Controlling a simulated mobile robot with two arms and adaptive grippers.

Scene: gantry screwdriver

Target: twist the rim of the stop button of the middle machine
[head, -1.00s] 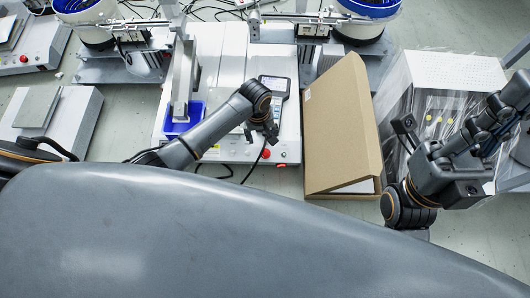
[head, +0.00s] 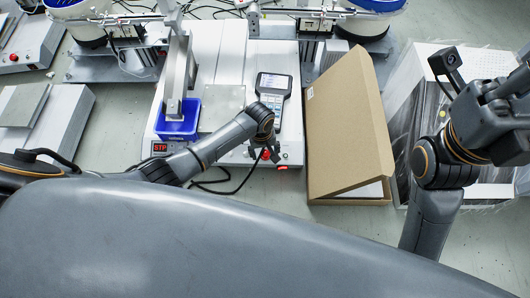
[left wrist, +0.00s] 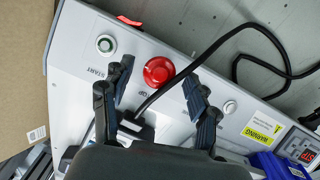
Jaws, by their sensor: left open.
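The middle machine (head: 206,62) is a white station with a blue bin, a handheld panel and a small red display. In the head view the stop button (head: 266,155) shows just at my gripper's tip. My left gripper (left wrist: 158,80) is open, its two black fingers on either side of the button in the picture; I cannot tell whether they touch it. My right gripper (head: 508,95) is at the right edge, its fingers unclear.
A black cable (left wrist: 215,50) passes close to the stop button. An open cardboard box (head: 345,130) stands right of the machine.

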